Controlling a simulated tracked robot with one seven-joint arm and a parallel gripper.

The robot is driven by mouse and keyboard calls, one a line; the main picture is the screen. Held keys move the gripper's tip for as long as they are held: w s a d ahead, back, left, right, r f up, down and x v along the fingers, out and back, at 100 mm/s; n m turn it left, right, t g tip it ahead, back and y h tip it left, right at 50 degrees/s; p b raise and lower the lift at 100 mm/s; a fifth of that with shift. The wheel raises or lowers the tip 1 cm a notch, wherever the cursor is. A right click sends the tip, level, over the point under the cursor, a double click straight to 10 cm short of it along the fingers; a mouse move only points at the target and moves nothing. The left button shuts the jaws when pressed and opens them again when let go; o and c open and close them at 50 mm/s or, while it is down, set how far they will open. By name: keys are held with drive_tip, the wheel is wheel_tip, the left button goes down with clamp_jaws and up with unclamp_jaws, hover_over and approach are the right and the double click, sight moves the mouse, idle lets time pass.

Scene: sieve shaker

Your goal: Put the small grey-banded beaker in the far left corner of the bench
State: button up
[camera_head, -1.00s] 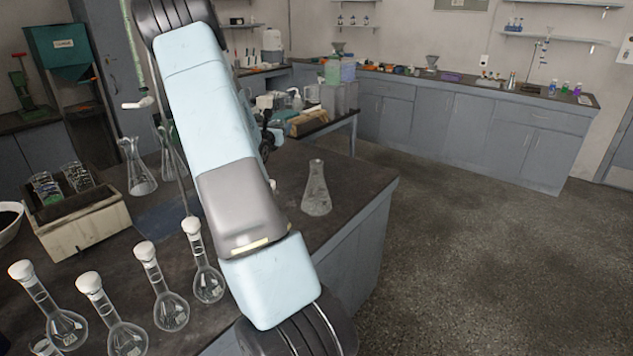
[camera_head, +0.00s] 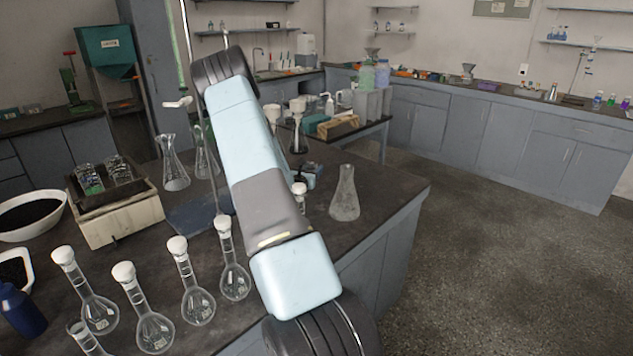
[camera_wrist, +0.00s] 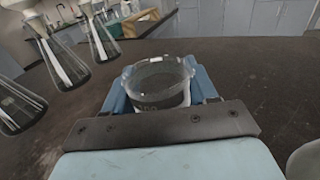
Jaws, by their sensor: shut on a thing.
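The small grey-banded beaker (camera_wrist: 160,84) is clear glass with a grey band and faint markings, seen in the wrist view. My gripper (camera_wrist: 160,90) is shut on it, with a blue finger at each side. The beaker looks upright; the gripper's dark front bar hides its base, so I cannot tell whether it touches the bench. The dark bench top (camera_wrist: 235,65) spreads around it. In the head view my arm hides the beaker and most of my gripper. The dark bench (camera_head: 385,190) also shows there.
Several stoppered flasks (camera_head: 198,305) stand at the near left. A conical flask (camera_head: 345,195) stands near the bench's right edge. Glass flasks (camera_wrist: 98,40) also stand left of my gripper in the wrist view.

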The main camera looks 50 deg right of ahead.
drive_tip(key=shift+f, duration=2.25)
drive_tip(key=o, duration=1)
drive_tip(key=shift+f, duration=0.1)
drive_tip(key=shift+o, duration=0.2)
drive_tip(key=v, duration=1.2)
